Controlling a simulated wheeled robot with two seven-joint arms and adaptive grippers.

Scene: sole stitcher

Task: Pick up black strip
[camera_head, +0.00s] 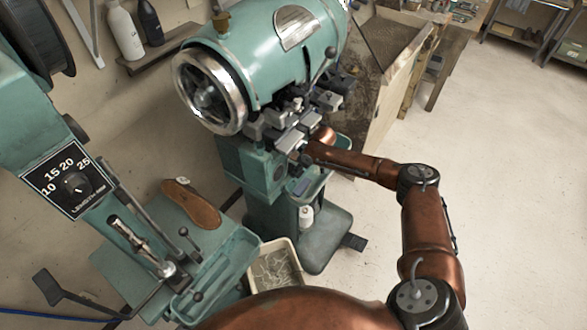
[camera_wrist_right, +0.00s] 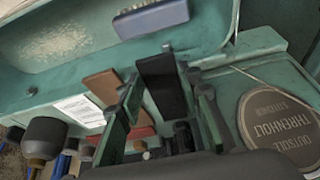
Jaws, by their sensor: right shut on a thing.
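The black strip (camera_wrist_right: 163,88) stands between the fingers of my right gripper (camera_wrist_right: 166,78) in the right wrist view, in front of the teal tray's edge. The right gripper is shut on it, with a finger on each side. Its lower end is hidden among dark parts near the gripper. In the head view my right arm reaches to the front of the teal stitching machine (camera_head: 262,58); its gripper is hidden there and the strip cannot be made out. My left gripper is not in view.
In the wrist view a brown strip (camera_wrist_right: 104,87) and a white label (camera_wrist_right: 80,110) lie left of the fingers. A blue-grey block (camera_wrist_right: 152,18) is beyond. A round plate (camera_wrist_right: 278,125) is at right. A bin (camera_head: 274,268) stands below the machine; the floor at right is clear.

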